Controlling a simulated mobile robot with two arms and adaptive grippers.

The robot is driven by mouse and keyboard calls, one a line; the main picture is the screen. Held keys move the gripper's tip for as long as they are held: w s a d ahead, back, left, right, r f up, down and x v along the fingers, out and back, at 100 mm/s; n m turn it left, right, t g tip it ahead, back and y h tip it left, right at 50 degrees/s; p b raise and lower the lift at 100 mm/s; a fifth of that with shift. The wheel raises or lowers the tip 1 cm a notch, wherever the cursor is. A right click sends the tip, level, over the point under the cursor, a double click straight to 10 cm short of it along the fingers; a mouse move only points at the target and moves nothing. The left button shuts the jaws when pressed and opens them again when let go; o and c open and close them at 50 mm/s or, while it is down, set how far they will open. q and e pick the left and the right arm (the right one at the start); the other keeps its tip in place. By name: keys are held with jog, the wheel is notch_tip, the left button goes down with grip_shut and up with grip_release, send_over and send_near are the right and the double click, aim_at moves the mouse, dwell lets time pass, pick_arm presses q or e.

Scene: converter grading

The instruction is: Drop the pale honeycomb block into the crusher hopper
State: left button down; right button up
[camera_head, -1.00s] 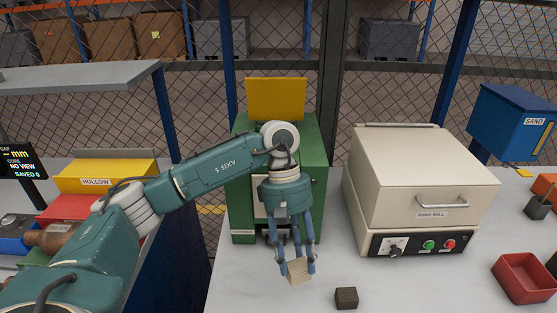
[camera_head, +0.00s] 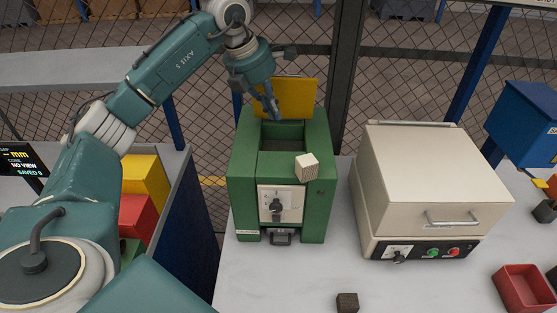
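The pale honeycomb block (camera_head: 307,167) shows at the front right edge of the hopper opening on the green crusher (camera_head: 243,190). I cannot tell if it rests on the rim or is in the air. The crusher hopper (camera_head: 282,136) is an open, dark rectangular recess in the crusher's top, with a raised yellow lid (camera_head: 298,98) behind it. My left gripper (camera_head: 273,112) points down over the back left of the hopper, apart from the block. Its fingers look close together, but their opening is unclear. My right gripper is out of view.
A cream ring mill (camera_head: 430,175) stands right of the crusher. A small dark block (camera_head: 347,302) and a red tray (camera_head: 525,290) lie on the pale bench. A blue sand box (camera_head: 525,125) is at far right. Yellow (camera_head: 146,182) and red bins stand at left.

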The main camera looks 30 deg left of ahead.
pick_arm(q)
notch_tip(320, 180, down, 5)
jog(key=b, duration=0.5)
jog(key=shift+f, duration=0.15)
jog(key=shift+d, duration=0.1)
